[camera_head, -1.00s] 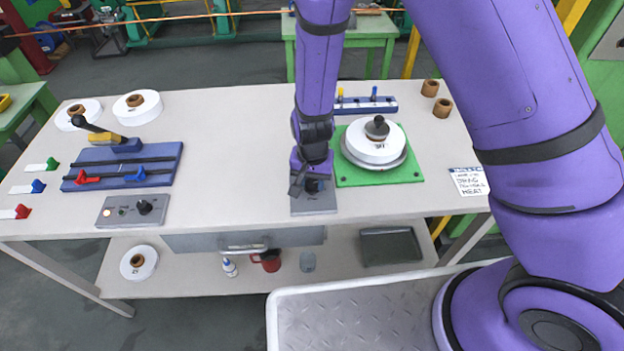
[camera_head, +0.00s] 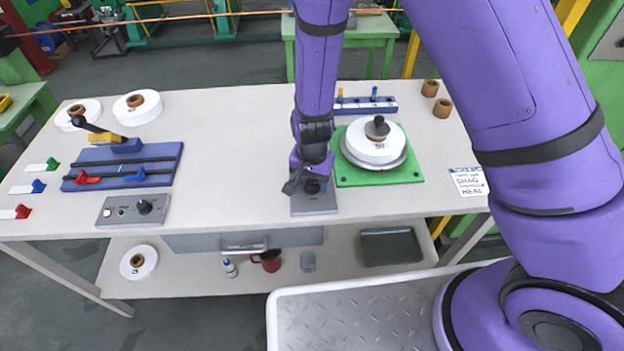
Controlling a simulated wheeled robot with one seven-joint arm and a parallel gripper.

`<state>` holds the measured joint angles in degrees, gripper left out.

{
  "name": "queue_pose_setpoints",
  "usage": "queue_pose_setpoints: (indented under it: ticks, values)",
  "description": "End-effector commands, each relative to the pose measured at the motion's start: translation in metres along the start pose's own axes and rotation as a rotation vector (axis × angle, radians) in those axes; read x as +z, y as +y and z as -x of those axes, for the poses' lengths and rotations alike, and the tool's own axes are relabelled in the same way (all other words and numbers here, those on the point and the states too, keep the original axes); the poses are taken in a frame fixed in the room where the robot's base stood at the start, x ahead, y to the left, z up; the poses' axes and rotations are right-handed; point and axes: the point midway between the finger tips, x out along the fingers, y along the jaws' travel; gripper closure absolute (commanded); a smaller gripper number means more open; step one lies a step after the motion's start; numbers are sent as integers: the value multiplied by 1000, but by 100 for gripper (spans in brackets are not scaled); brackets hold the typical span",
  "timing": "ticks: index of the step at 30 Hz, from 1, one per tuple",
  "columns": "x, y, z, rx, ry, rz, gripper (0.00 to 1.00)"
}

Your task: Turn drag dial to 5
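A grey plate (camera_head: 314,207) with a black knob (camera_head: 313,187) lies near the front edge of the table, just left of the green plate; it is likely the drag dial. My gripper (camera_head: 303,186) hangs down at this plate, over and beside the knob. Its dark fingers partly cover the knob and plate, so I cannot tell whether they touch the knob or how far apart they are. The dial's markings and pointer cannot be read. A white spool (camera_head: 374,148) with a black knob on top sits on a round metal disc on the green plate (camera_head: 395,180).
A grey control box (camera_head: 120,213) with a black knob stands front left. Behind it is a blue rail fixture (camera_head: 150,160) with red and blue clamps. A written card (camera_head: 467,181) lies at the right. The table's middle left (camera_head: 230,150) is clear.

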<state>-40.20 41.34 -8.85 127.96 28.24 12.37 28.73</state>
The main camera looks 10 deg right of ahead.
Motion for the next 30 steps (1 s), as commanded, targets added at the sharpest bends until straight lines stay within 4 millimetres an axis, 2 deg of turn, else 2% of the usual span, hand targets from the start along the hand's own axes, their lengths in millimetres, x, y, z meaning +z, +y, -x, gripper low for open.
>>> queue_pose_setpoints:
  ticks: [7, 11, 24, 30]
  values:
    - [0, 0, 1, 1, -1, 1, 38]
    - [0, 0, 9, -1, 0, 1, 38]
    - [0, 0, 81, -2, 1, 3, 38]
    - [0, 0, 102, -1, 0, 2, 38]
